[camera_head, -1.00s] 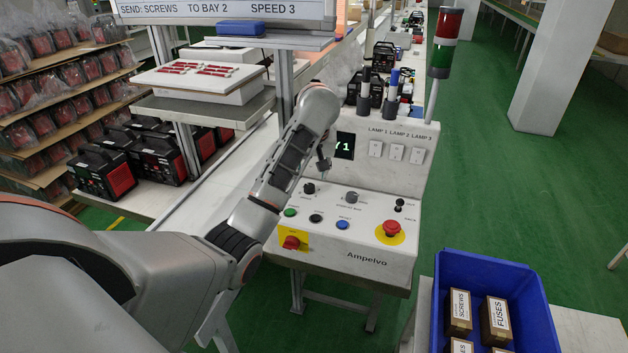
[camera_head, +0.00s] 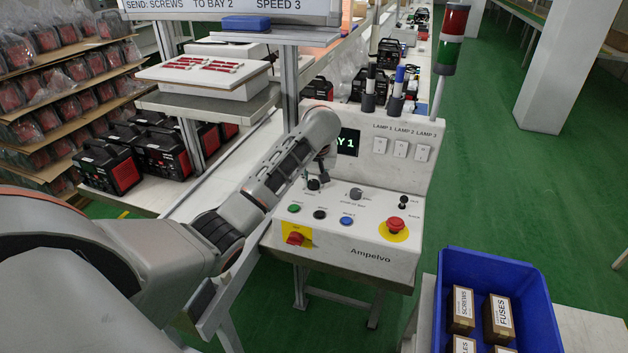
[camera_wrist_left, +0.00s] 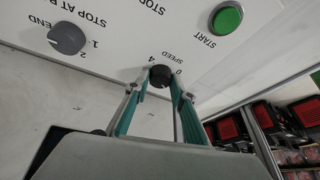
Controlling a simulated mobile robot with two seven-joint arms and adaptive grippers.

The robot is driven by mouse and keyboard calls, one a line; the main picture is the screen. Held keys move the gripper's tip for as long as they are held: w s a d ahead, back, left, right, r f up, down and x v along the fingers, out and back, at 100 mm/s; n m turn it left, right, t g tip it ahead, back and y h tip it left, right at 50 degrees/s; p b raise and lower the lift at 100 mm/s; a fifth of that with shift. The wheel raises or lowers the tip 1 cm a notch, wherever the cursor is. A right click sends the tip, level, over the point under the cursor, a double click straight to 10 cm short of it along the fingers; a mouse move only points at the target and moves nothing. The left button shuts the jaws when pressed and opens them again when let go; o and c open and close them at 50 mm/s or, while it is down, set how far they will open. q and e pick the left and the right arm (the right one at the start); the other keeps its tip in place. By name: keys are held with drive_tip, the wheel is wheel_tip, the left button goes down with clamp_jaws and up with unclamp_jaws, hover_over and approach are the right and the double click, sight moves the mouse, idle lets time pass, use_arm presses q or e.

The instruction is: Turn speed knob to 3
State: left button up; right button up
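The speed knob (camera_wrist_left: 160,77) is a small black knob on the white panel, with "SPEED", "0" and "4" printed beside it in the wrist view; its pointer is not readable. In the head view the speed knob (camera_head: 313,185) sits at the panel's upper left. My left gripper (camera_wrist_left: 160,80) has one fingertip on each side of the knob, very close to it. Whether the fingers press on it cannot be told. In the head view the left gripper (camera_head: 321,175) points down at the knob. My right gripper is not in view.
A green start button (camera_wrist_left: 227,18) and a grey bay knob (camera_wrist_left: 67,38) flank the speed knob. A red emergency button (camera_head: 396,225) is on the right. The sign (camera_head: 230,8) reads "SPEED 3". A display (camera_head: 347,142) partly shows "Y 1". A blue crate (camera_head: 540,300) stands right.

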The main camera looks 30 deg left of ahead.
use_arm(q)
drive_tip(key=shift+m, duration=0.3)
drive_tip(key=m+h, duration=0.1)
drive_tip(key=m, duration=0.3)
drive_tip(key=m+t+h, duration=0.1)
drive_tip(key=m, duration=0.1)
drive_tip(key=shift+s+a+h, duration=0.15)
drive_tip(key=shift+a+h, duration=0.15)
drive_tip(key=m+h, duration=0.1)
drive_tip(key=m, duration=0.2)
drive_tip(key=m+h, duration=0.1)
drive_tip(key=m, duration=0.2)
drive_tip(key=shift+a, duration=0.15)
idle(0.5)
drive_tip(key=o, duration=1.1)
drive_tip(key=v, duration=1.2)
drive_tip(key=shift+w, duration=0.25)
drive_tip(key=shift+a+r, duration=0.1)
